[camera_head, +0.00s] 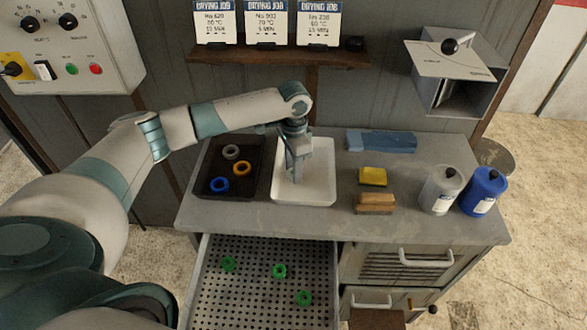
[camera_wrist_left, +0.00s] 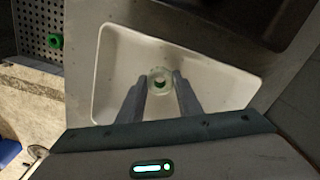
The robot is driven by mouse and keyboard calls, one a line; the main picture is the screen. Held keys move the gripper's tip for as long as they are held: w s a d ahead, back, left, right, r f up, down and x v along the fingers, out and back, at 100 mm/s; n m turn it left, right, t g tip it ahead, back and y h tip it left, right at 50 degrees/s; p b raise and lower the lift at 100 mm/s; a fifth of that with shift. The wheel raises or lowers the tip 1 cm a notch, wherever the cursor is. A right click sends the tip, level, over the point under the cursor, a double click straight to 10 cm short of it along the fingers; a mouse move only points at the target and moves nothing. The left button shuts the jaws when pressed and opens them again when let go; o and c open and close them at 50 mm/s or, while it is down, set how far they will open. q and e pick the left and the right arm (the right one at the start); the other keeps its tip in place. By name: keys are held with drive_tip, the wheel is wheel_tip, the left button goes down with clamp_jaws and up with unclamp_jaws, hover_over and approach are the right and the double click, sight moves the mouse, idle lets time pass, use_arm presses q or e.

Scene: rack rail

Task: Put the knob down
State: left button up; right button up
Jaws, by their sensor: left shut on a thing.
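My left gripper (camera_head: 296,178) points down over the white tray (camera_head: 318,190) on the grey worktop. In the left wrist view the fingers (camera_wrist_left: 160,88) are shut on a pale, translucent, ring-like knob (camera_wrist_left: 160,76) with a faint green tint. The knob is at the fingertips, over the tray floor; I cannot tell whether it touches the floor. In the head view the gripper hides it. The white tray (camera_wrist_left: 108,70) otherwise looks empty. My right gripper is not in view.
A black tray (camera_head: 210,162) with grey, orange and blue rings stands just left. An open perforated drawer (camera_head: 250,305) below holds green rings. To the right are a blue block (camera_head: 382,141), a yellow sponge (camera_head: 373,176), a brush (camera_head: 375,203) and two bottles (camera_head: 439,190) (camera_head: 483,191).

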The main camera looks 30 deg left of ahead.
use_arm(q)
drive_tip(key=shift+f, duration=0.65)
drive_tip(key=o, duration=1.1)
drive_tip(key=shift+f, duration=0.1)
drive_tip(key=shift+c, duration=0.2)
drive_tip(key=shift+r, duration=0.6)
wheel_tip(320, 180, up, 11)
drive_tip(key=b, duration=0.4)
